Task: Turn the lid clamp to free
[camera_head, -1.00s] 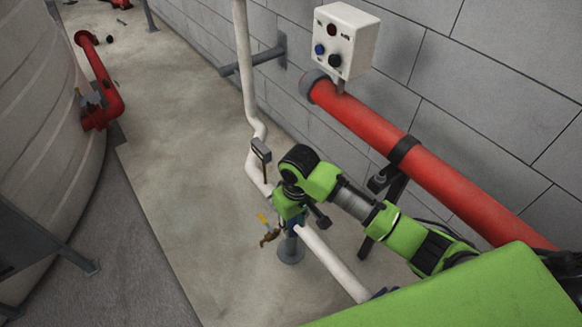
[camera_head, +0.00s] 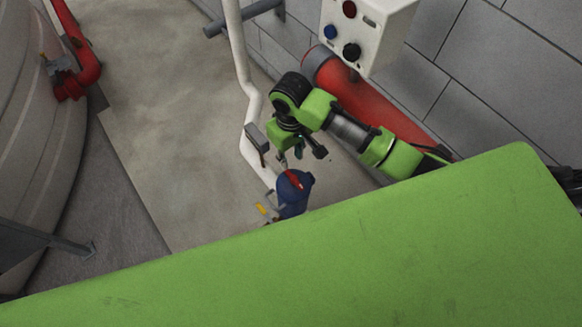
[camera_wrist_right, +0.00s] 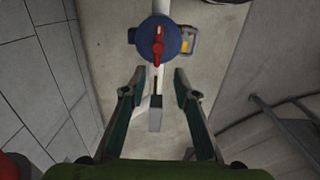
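The lid clamp (camera_head: 294,180) is a red bar on top of a round blue pot (camera_head: 291,197) in the white pipe line. In the right wrist view, the red clamp (camera_wrist_right: 158,46) lies across the blue lid (camera_wrist_right: 174,35), its longer arm pointing down the picture. My right gripper (camera_head: 291,152) shows just above the pot in the head view. In the wrist view my right gripper (camera_wrist_right: 155,84) is open and empty, fingers wide apart. The clamp lies beyond the fingertips, not between them. My left gripper is not in view.
A white pipe (camera_head: 243,60) with a grey box (camera_head: 256,138) runs beside the pot. A red pipe (camera_head: 370,100) and a control box (camera_head: 366,30) line the wall. Open floor (camera_head: 165,130) lies left.

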